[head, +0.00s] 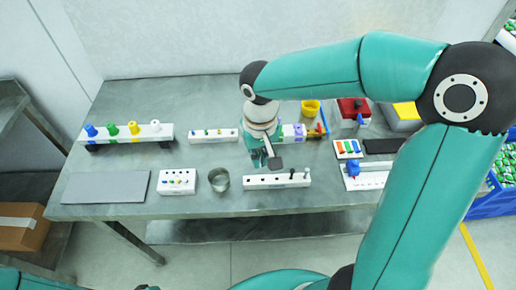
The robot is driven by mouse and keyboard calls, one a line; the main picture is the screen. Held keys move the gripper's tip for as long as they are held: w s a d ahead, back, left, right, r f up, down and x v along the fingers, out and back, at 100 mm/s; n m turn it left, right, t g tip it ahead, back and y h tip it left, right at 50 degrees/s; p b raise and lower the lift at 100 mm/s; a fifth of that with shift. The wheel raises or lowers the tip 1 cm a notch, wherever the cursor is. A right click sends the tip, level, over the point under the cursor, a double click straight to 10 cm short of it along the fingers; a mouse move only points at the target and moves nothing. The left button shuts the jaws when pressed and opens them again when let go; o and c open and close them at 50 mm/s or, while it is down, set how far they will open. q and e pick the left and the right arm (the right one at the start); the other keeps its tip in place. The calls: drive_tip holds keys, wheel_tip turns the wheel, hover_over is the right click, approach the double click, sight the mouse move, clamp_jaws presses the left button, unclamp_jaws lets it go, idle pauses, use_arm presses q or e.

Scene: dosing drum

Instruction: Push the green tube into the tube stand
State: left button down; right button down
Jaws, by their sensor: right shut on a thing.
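My right gripper (266,160) hangs over the middle of the table, pointing down. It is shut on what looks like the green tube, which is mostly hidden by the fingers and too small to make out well. Just in front of and below it is a long white stand (277,182) with dark spots on its top and a grey peg near its right end. I take this for the tube stand. The gripper appears above its back edge; I cannot tell whether the tube touches it. My left gripper is not in view.
A metal cup (219,180) and a small white block with coloured pegs (177,181) stand left of the stand. A white rack with coloured tops (126,133) is at the back left. A yellow cup (310,107) and red box (353,110) are behind. A grey plate (105,187) lies front left.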

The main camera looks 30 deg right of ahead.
drive_tip(key=shift+f, duration=0.3)
drive_tip(key=shift+s+d+f+b, duration=0.1)
drive_tip(key=shift+d+f+b, duration=0.1)
drive_tip(key=shift+f+b, duration=0.3)
drive_tip(key=shift+s+d+f+b, duration=0.1)
drive_tip(key=shift+d+f+b, duration=0.05)
drive_tip(key=shift+f+b, duration=1.4)
drive_tip(key=shift+f, duration=0.3)
drive_tip(key=shift+s, duration=0.15)
drive_tip(key=shift+f+b, duration=1.15)
drive_tip(key=shift+b, duration=0.1)
drive_tip(key=c, duration=1.2)
unclamp_jaws()
drive_tip(key=shift+r, duration=0.15)
